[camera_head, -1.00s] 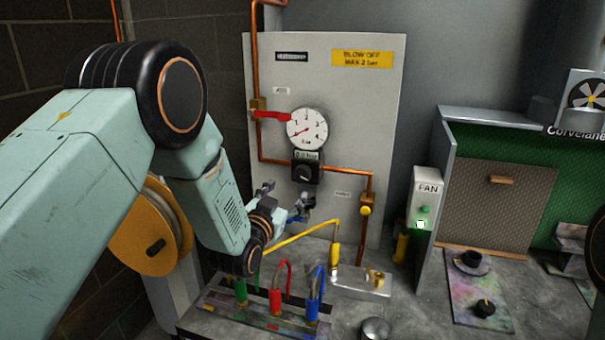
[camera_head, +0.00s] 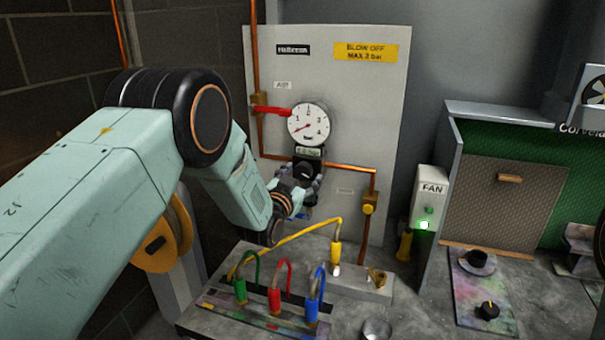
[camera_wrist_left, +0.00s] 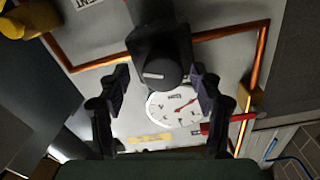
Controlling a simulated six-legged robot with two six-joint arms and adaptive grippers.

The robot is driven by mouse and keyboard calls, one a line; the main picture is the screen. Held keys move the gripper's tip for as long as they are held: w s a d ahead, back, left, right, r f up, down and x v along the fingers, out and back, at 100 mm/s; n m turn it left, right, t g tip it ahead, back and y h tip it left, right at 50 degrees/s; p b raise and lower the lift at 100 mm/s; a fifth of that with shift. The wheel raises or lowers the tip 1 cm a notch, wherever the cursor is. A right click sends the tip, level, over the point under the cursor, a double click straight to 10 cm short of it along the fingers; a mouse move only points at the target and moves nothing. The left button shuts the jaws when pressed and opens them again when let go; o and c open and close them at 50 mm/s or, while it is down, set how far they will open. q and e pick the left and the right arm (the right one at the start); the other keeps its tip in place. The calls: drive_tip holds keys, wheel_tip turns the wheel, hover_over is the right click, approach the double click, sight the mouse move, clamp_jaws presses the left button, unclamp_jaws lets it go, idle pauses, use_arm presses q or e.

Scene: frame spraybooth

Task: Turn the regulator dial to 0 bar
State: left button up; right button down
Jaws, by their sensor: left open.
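The black regulator dial (camera_head: 305,172) sits below the round white gauge (camera_head: 309,124) on the grey panel. The gauge (camera_wrist_left: 175,108) shows behind, with a red needle. My right gripper is not in view.
A red lever valve (camera_head: 272,110) and copper pipes (camera_head: 258,60) run beside the gauge. A fan switch box (camera_head: 429,200) with a green light is to the right.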

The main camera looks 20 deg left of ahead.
use_arm(q)
drive_tip(key=shift+w, duration=0.35)
drive_tip(key=shift+s+a+r, duration=0.15)
drive_tip(key=shift+s+a, duration=0.05)
drive_tip(key=shift+a, duration=0.15)
drive_tip(key=shift+w+d, duration=0.3)
drive_tip(key=shift+d, duration=0.05)
drive_tip(key=c, duration=0.4)
drive_tip(key=shift+a, duration=0.25)
drive_tip(key=c, duration=0.6)
drive_tip(key=shift+s+d, duration=0.1)
drive_tip(key=shift+d, duration=0.05)
drive_tip(key=shift+c, duration=0.8)
